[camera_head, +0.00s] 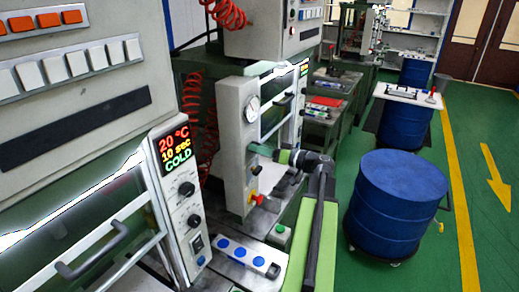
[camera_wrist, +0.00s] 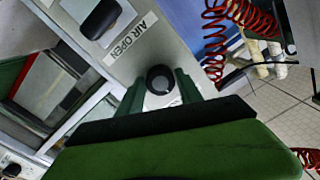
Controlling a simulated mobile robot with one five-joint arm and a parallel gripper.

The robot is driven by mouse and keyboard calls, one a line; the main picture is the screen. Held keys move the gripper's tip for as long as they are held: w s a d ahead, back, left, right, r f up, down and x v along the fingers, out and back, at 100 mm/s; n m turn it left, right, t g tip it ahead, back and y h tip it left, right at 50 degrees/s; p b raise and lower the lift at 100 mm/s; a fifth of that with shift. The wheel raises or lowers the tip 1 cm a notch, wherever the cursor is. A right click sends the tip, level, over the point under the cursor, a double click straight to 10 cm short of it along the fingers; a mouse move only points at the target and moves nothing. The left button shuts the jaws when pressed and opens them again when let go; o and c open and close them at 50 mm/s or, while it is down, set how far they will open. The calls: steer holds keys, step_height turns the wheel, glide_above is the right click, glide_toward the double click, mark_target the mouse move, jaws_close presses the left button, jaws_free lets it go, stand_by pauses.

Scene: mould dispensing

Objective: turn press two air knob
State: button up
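Press two (camera_head: 238,135) is the grey machine in the middle of the head view, with a round gauge (camera_head: 253,106) on its front. My gripper (camera_head: 262,151) reaches left to its panel, below the gauge. In the wrist view the black round air knob (camera_wrist: 160,77) sits on a light grey panel, beside the words AIR OPEN. The two green fingers of my gripper (camera_wrist: 160,88) stand on either side of the knob, spread about its width apart. I cannot tell whether they touch it. My gripper hides the knob in the head view.
Press one (camera_head: 187,200), with a lit display reading 20 °C, 10 sec, COLD, stands at the near left. A yellow and red switch (camera_head: 255,198) is below my gripper. A blue drum (camera_head: 398,205) stands to the right. Red coiled hoses (camera_wrist: 245,25) hang beside the panel.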

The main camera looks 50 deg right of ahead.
jaws_close()
steer(key=shift+m, duration=2.9)
steer(key=shift+o, duration=2.3)
jaws_free()
